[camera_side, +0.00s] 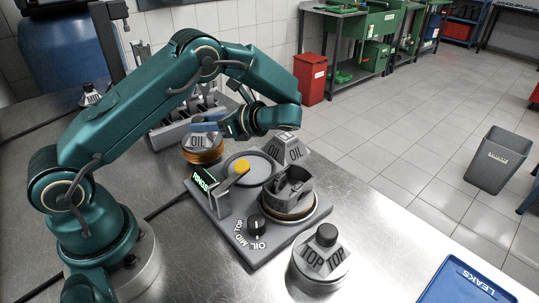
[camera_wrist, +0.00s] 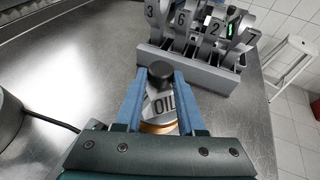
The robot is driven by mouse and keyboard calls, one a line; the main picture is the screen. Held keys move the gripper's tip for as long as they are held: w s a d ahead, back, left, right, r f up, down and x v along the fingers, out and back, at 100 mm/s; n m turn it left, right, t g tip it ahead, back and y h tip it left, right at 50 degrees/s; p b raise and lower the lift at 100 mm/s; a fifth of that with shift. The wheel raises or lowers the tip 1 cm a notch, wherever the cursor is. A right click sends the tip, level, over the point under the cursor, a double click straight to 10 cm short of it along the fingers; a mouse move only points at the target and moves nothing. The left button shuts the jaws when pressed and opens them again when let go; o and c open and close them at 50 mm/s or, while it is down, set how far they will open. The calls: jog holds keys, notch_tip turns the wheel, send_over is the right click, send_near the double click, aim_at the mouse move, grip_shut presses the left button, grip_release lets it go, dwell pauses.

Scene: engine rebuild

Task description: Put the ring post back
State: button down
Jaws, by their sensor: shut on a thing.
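The ring post marked OIL (camera_side: 203,146) is a grey tapered block with copper-coloured rings around its foot. It is upright at the left-back of the grey ring station; I cannot tell whether its foot touches the bench. My gripper (camera_side: 212,124) is over it, its blue fingers shut on the post's black knob. The wrist view shows the knob (camera_wrist: 160,71) between the fingertips, the OIL face (camera_wrist: 161,105) below it, and part of the copper rings. A similar post marked TOP (camera_side: 321,258) stands at the front right. Another dark-knobbed post (camera_side: 90,95) stands far left.
The ring station (camera_side: 221,222) has a lit RINGS display (camera_side: 203,179), a yellow button (camera_side: 243,167), a dial (camera_side: 256,225), a grey piston (camera_side: 293,185) and an OIL-marked piece behind it. A numbered rod rack (camera_wrist: 200,65) stands close behind the post. A blue LEAKS tray (camera_side: 470,283) lies front right.

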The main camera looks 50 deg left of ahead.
jog(key=shift+f, duration=0.4)
jog(key=shift+f, duration=0.2)
jog(key=c, duration=0.5)
grip_release()
jog(key=shift+r, duration=0.1)
